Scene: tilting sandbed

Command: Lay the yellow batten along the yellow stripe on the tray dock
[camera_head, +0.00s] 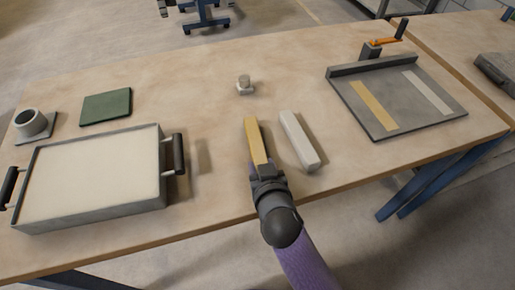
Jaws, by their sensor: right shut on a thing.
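The yellow batten (256,141) is in the middle of the table's front part, pointing away from me. My right gripper (264,171) is shut on its near end. I cannot tell whether the batten touches the table. A white batten (299,140) lies just right of it, apart from it. The tray dock (428,120) is a grey plate at the right of the table with a raised back wall. The yellow stripe (373,105) on it is bare and runs at a slant. My left gripper is not in view.
A white stripe (427,92) lies right of the yellow one. A sand-coloured tray (90,216) with black handles stands at the left. Behind it are a green pad (106,106) and a grey cup (31,122). A small metal knob (245,85) stands behind the battens. An orange-handled clamp (384,42) stands behind the dock.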

